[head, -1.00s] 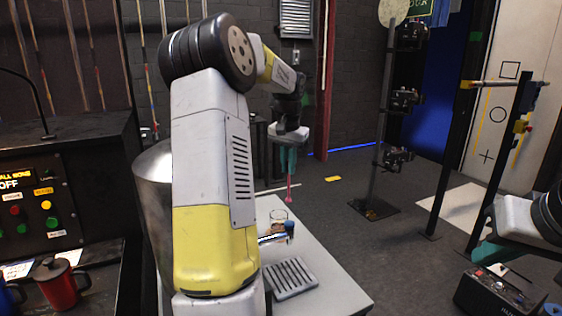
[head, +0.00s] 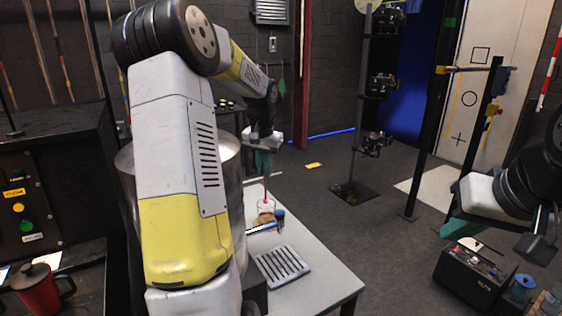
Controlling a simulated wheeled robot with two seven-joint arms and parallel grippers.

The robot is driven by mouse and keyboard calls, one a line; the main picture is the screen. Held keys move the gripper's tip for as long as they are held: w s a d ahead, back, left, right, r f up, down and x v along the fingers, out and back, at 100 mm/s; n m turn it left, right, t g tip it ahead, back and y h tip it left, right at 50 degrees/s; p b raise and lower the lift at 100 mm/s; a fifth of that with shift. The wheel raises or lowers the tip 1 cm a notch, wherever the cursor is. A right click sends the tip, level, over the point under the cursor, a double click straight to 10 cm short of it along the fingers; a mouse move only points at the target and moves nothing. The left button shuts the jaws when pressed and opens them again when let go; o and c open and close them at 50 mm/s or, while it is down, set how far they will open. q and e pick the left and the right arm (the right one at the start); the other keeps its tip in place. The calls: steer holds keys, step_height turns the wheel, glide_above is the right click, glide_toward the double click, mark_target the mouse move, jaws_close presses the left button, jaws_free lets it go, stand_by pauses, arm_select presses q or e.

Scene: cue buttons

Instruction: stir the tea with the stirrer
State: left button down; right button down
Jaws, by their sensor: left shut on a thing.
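My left gripper (head: 263,166) points down over the white table and is shut on a thin pink-red stirrer (head: 266,191). The stirrer hangs upright beneath the teal fingers. Its lower end is at the mouth of a clear glass of brown tea (head: 267,206); how deep it reaches cannot be made out. My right gripper (head: 458,226) is at the right, well away from the table, and empty as far as I see. Its teal fingers are seen from the side, so its opening is unclear.
A blue-ended metal bar (head: 279,214) lies right by the glass. A slotted grey tray (head: 282,267) sits nearer on the white table (head: 322,285). A red mug (head: 40,291) stands at lower left. My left arm hides the table's left part.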

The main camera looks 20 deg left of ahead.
arm_select(q)
steer(key=shift+x, duration=4.25)
steer(key=shift+d, duration=0.1)
